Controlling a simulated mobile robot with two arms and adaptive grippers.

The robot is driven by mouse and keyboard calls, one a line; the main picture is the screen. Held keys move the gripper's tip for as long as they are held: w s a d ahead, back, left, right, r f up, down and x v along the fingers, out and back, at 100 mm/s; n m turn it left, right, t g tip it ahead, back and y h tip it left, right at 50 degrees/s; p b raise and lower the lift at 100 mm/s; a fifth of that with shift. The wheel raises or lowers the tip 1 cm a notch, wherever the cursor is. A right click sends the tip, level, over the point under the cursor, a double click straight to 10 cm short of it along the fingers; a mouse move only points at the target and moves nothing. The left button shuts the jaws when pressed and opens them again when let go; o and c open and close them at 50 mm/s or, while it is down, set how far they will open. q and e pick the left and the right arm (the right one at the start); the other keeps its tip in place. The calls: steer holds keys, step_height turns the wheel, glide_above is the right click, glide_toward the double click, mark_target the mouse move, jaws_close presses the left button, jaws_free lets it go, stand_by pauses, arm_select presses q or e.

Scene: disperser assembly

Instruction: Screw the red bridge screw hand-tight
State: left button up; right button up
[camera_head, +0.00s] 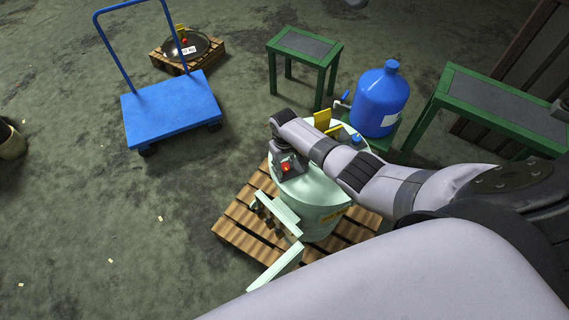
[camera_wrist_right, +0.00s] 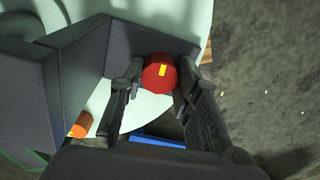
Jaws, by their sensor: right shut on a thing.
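The red bridge screw (camera_wrist_right: 155,82) is a round red head with a yellow mark, seen end-on in the right wrist view. My right gripper (camera_wrist_right: 158,84) is shut on it, one dark finger on each side. In the head view the red screw head (camera_head: 286,168) shows at my right gripper (camera_head: 287,165), above the near left side of the pale green vessel (camera_head: 318,193). The lower part of the screw and its seat are hidden. My left gripper is not in view.
The vessel stands on a wooden pallet (camera_head: 232,228). A blue bottle (camera_head: 380,102) is close behind my right arm. Green tables (camera_head: 306,45) stand behind and to the right. A blue cart (camera_head: 170,108) is at the left. An orange cap (camera_wrist_right: 81,125) shows in the wrist view.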

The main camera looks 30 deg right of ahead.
mark_target(285, 167)
steer(key=shift+m, duration=0.4)
steer(key=o, duration=1.2)
steer(key=shift+c, duration=0.2)
steer(key=shift+r, duration=0.45)
step_height(285, 167, up, 11)
